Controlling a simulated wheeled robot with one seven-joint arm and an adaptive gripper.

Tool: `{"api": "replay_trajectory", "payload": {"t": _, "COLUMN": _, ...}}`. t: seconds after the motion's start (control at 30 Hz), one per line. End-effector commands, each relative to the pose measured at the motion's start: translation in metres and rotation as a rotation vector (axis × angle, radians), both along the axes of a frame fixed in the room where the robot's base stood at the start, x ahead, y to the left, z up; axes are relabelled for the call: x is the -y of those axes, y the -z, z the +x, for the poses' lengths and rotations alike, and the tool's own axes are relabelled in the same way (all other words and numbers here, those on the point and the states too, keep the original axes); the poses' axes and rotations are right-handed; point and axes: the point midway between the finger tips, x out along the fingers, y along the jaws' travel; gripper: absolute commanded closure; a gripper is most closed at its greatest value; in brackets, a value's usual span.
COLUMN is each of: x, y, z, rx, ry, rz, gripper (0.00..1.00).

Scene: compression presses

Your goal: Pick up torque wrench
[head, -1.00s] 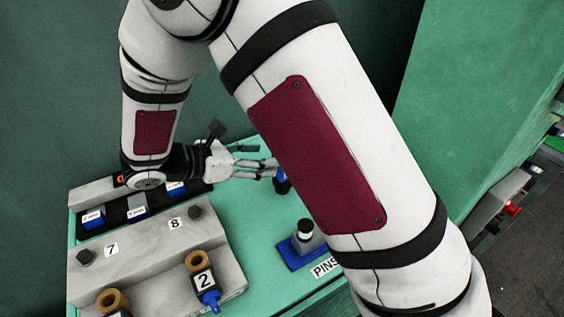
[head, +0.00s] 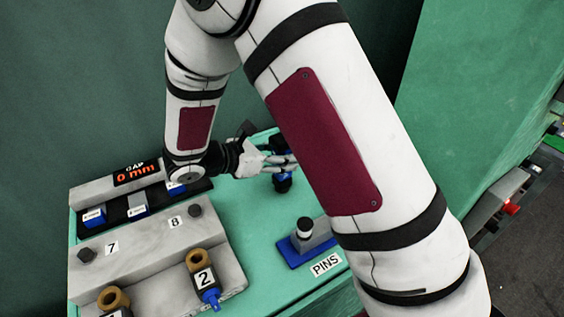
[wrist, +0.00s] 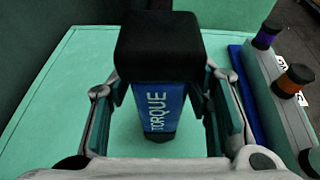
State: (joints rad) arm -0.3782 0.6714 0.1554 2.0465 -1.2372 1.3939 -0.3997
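The torque wrench is a blue block with a black top and the word TORQUE; in the wrist view (wrist: 160,105) it stands between the two fingers of my gripper (wrist: 162,110). The fingers are open on either side of it, with green tabletop showing in the gaps beside its blue body. In the head view the torque wrench (head: 283,183) stands on the green table's far part. My gripper (head: 285,164) reaches across it from the left, and its fingers hide part of the wrench's middle. My upper arm hides the table to the right.
A grey block (head: 150,255) with numbered posts and brown rings fills the table's left front. A display reading 0 mm (head: 136,174) stands behind it. A blue-based pin holder (head: 300,250) is at the front right, by a PINS label (head: 326,265). Green table between is clear.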

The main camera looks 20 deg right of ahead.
Motion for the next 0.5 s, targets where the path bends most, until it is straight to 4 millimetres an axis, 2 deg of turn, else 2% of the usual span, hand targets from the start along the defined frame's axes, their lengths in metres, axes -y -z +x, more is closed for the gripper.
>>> {"api": "replay_trajectory", "payload": {"t": 0.03, "x": -0.0001, "y": 0.0000, "z": 0.0001, "rx": 0.000, "ry": 0.000, "rz": 0.000, "gripper": 0.73}}
{"api": "replay_trajectory", "payload": {"t": 0.13, "x": -0.0002, "y": -0.0001, "z": 0.0000, "rx": 0.000, "ry": 0.000, "rz": 0.000, "gripper": 0.95}}
{"api": "replay_trajectory", "payload": {"t": 0.17, "x": -0.0002, "y": -0.0001, "z": 0.0000, "rx": 0.000, "ry": 0.000, "rz": 0.000, "gripper": 1.00}}
{"api": "replay_trajectory", "payload": {"t": 0.5, "x": 0.0000, "y": -0.0048, "z": 0.0005, "rx": 0.004, "ry": 0.000, "rz": -0.002, "gripper": 1.00}}
